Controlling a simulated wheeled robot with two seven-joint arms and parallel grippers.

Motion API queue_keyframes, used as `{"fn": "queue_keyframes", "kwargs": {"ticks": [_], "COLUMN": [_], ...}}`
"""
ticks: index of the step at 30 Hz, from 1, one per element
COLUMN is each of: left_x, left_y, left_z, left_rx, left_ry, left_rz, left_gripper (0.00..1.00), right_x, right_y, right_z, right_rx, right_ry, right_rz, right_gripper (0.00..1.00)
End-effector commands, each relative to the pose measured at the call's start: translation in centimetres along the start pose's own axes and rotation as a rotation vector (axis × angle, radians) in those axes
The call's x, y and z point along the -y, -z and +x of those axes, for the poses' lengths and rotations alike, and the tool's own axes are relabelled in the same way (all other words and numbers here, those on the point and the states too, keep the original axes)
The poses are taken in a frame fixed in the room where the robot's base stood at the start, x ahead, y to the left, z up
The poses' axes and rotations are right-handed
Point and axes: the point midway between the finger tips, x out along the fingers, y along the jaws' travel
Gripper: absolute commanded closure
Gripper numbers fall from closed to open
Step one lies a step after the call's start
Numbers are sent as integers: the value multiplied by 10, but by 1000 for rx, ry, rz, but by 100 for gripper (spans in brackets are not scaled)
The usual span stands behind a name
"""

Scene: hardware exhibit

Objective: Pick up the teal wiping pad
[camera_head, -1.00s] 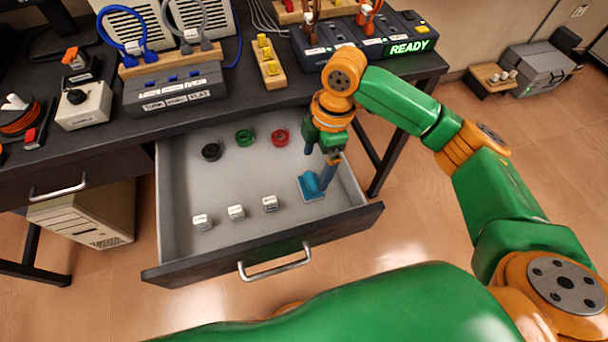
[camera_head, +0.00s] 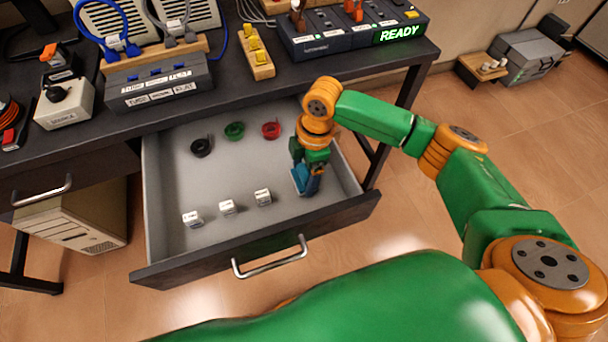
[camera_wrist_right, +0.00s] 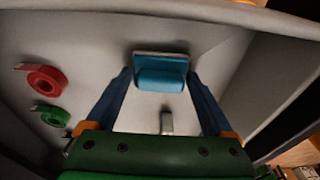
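The teal wiping pad (camera_head: 299,180) lies in the open drawer near its right side, partly hidden by my gripper in the head view. In the right wrist view the pad (camera_wrist_right: 161,73) shows a rounded teal handle on a flatter base. My right gripper (camera_head: 307,184) is down inside the drawer at the pad. In the wrist view its two blue fingers (camera_wrist_right: 158,78) are spread, one on each side of the pad, with small gaps visible. My left gripper is not in view.
The drawer (camera_head: 222,246) also holds black (camera_head: 201,147), green (camera_head: 234,131) and red (camera_head: 270,130) tape rolls and three small white blocks (camera_head: 227,207). The drawer's middle is clear. The desk (camera_head: 285,88) above carries several devices.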

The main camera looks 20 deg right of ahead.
Motion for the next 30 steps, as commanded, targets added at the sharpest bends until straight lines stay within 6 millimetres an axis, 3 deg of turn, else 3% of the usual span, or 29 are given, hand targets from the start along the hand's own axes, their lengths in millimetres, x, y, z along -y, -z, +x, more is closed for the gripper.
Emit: {"fn": "queue_keyframes", "kwargs": {"ticks": [2, 3, 11, 16, 23, 30], "left_x": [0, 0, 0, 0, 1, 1], "left_y": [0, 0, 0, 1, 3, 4], "left_z": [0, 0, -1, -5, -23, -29], "left_rx": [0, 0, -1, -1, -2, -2], "left_ry": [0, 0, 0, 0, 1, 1], "left_rz": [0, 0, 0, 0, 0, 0], "left_gripper": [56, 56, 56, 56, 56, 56], "right_x": [0, 0, 0, -1, 43, 95], "right_y": [0, 0, 1, 6, 42, 76], "right_z": [0, 0, -6, -34, -92, -110], "right_rx": [0, 0, -1, -2, -3, -3], "right_ry": [0, 0, -1, -3, -5, -1], "right_rz": [0, 0, 1, -1, -9, -9], "right_gripper": [68, 77, 77, 77, 77, 77]}}
